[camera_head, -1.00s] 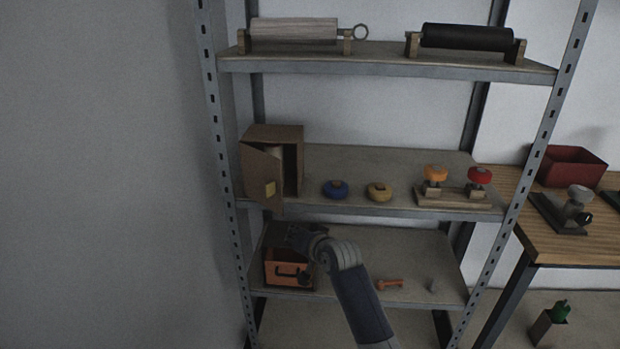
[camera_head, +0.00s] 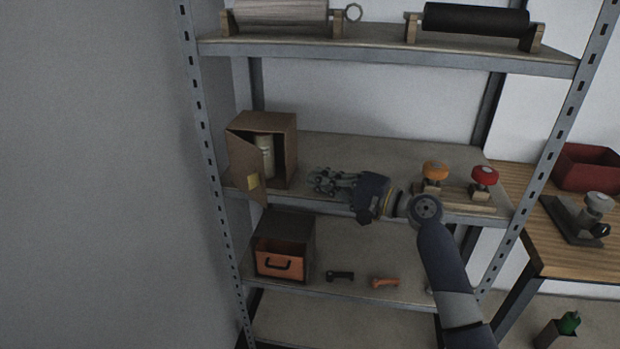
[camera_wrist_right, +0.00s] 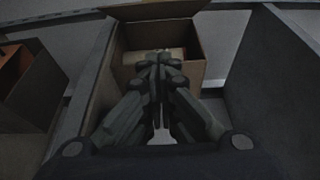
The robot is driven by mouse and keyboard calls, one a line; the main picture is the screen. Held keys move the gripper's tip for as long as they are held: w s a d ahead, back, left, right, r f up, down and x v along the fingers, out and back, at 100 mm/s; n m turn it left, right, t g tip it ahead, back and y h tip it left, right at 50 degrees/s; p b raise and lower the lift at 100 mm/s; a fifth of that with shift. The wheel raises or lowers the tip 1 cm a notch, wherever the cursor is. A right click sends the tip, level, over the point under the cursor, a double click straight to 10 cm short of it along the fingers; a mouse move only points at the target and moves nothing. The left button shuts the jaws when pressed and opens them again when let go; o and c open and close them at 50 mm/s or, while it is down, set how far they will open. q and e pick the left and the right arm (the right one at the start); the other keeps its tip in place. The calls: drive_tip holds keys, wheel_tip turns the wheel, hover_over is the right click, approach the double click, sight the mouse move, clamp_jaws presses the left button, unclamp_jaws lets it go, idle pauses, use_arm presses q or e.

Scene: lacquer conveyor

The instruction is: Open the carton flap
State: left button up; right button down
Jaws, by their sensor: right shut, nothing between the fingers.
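The brown carton (camera_head: 278,125) stands at the left end of the middle shelf. Its front flap (camera_head: 243,160), hinged on the left, stands partly open and bears a yellow patch (camera_head: 252,182). A pale cylinder (camera_head: 265,157) shows inside. My right gripper (camera_head: 314,181) is shut and empty, to the right of the carton and apart from it, pointing left. In the right wrist view, the closed fingers (camera_wrist_right: 162,62) overlap the view into the open carton (camera_wrist_right: 185,37), with the flap (camera_wrist_right: 150,10) at the top. My left gripper is out of view.
An orange-fronted drawer box (camera_head: 282,262), a dark tool (camera_head: 340,275) and an orange tool (camera_head: 384,282) are on the shelf below. Orange (camera_head: 435,171) and red (camera_head: 484,176) knobs stand to the right. A steel upright (camera_head: 204,140) rises left of the carton.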

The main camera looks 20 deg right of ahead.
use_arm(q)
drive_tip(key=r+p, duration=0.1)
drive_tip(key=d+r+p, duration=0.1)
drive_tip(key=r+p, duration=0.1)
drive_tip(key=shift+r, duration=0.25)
use_arm(e)
drive_tip(key=w+a, duration=0.5)
drive_tip(key=a, duration=0.3)
drive_tip(key=shift+w+a, duration=0.15)
drive_tip(key=shift+a, duration=0.05)
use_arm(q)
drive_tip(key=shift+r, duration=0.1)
